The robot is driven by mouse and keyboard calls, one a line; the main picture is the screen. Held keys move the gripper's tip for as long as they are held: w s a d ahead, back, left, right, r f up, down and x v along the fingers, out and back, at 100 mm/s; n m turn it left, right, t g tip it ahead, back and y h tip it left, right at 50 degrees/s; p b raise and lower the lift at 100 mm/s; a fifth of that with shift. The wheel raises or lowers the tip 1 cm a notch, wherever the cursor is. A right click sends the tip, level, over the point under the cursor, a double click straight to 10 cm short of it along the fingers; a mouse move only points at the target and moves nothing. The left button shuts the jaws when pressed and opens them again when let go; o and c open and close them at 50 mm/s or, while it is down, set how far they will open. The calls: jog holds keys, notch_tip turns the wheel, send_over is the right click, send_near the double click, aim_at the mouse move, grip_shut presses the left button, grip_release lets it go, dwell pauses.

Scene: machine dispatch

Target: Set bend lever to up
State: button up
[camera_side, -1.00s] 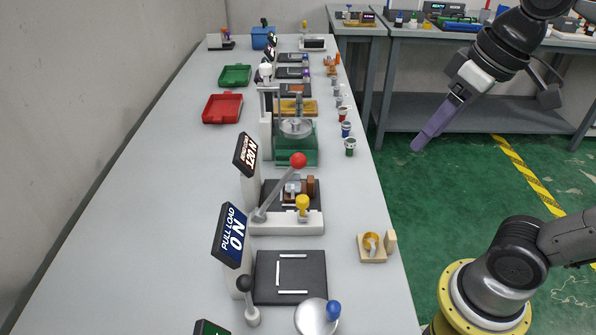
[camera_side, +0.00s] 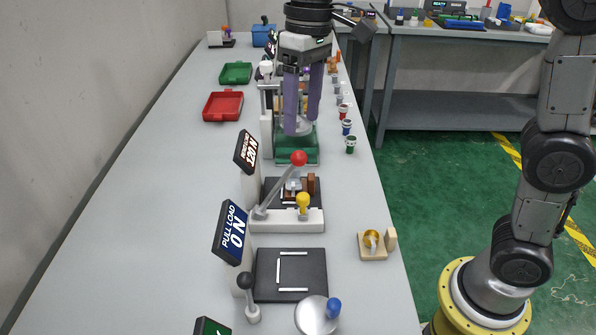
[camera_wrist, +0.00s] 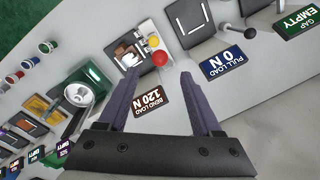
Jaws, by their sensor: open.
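The bend lever, a grey rod with a red ball (camera_side: 299,158), rises from a white base (camera_side: 287,222) in the side view. It tilts up toward the right and away from its pivot at the left of the base. A display reading "BEND LOAD 120 N" (camera_side: 246,152) stands beside it. In the wrist view the red ball (camera_wrist: 159,58) shows just beyond and between the fingers, near the display (camera_wrist: 151,103). My gripper (camera_side: 298,128) is open and empty, fingers pointing down above the green machine behind the lever. No contact with the lever shows.
A "PULL LOAD 0 N" display (camera_side: 232,231) and a black-knobbed lever (camera_side: 247,290) stand in front. A yellow knob (camera_side: 303,201) sits close to the red ball. The green machine (camera_side: 308,151) stands behind. The left table side (camera_side: 150,215) is clear.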

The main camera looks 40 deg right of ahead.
send_near(277, 188)
jog(key=s+f, duration=0.1)
jog(key=f, duration=0.1)
jog(key=d+f, duration=0.1)
jog(key=f, duration=0.1)
jog(key=s+f, duration=0.1)
jog(key=f, duration=0.1)
jog(key=shift+s+d+f, duration=0.3)
jog(key=shift+s+d, duration=0.1)
grip_shut()
dwell(1.0)
